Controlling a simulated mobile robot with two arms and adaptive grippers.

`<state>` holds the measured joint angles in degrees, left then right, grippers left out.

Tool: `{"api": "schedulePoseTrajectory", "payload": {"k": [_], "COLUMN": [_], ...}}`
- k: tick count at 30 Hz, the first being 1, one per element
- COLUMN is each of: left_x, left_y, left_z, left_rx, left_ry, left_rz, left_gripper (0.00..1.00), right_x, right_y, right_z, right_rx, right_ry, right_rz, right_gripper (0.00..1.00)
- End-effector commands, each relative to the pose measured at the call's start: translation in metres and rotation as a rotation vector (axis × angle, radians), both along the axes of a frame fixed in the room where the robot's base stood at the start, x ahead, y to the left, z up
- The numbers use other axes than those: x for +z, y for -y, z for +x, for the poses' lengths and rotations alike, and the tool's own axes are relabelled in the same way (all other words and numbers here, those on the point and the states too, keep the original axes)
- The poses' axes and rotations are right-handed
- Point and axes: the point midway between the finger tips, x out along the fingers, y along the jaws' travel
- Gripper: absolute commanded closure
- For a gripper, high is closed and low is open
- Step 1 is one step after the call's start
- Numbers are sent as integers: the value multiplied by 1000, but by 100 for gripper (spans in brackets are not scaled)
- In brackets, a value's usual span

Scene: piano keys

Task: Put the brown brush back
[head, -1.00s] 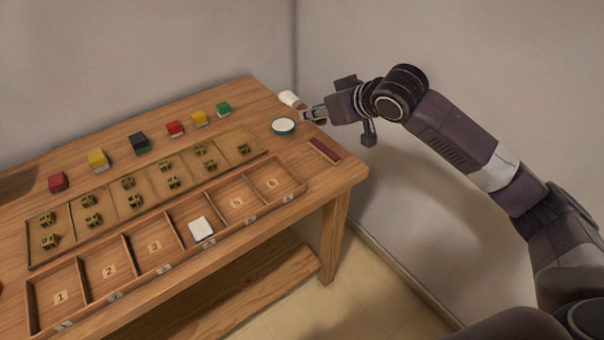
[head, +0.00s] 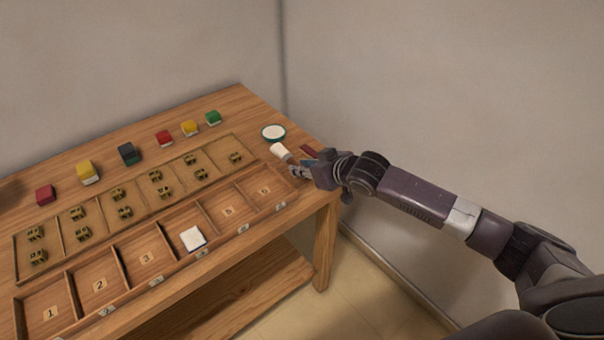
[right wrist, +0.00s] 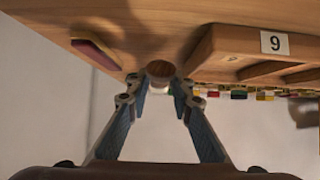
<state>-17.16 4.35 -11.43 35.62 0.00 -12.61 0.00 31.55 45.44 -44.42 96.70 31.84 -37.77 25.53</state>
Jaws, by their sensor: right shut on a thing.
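My right gripper (head: 300,171) is shut on the brown brush, near the right end of the table. The brush's white head (head: 280,152) sticks out past the fingers toward the upper left. In the right wrist view the brush's round brown end (right wrist: 160,70) sits between the fingertips (right wrist: 160,98). A dark red rectangular pad (head: 309,152) lies on the table just behind the gripper, partly hidden by it; it also shows in the right wrist view (right wrist: 97,54). Whether the brush touches the table is unclear. My left gripper is out of view.
A round green-rimmed white dish (head: 273,132) stands behind the brush. A numbered wooden tray (head: 118,240) runs along the front edge, with a white tile (head: 193,238) in one compartment. Behind it is a board (head: 60,230) of small dark pieces. Several colored blocks (head: 128,153) line the back.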

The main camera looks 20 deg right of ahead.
Motion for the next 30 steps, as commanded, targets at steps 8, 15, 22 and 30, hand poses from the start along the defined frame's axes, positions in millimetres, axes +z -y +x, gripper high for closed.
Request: {"api": "schedulePoseTrajectory", "payload": {"k": [8, 15, 22, 30], "left_x": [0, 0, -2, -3], "left_y": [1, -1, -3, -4], "left_z": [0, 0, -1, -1], "left_rx": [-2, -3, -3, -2], "left_ry": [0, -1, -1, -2], "left_rz": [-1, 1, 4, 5], "left_gripper": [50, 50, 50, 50], "right_x": [-28, -29, -36, -45], "right_y": [-1, 0, 0, 1], "right_z": [0, 0, 0, -2], "right_rx": [0, 0, -1, -1], "right_ry": [0, 0, -2, -10], "right_rz": [1, 1, 0, -4], "right_gripper": [100, 100, 100, 77]}}
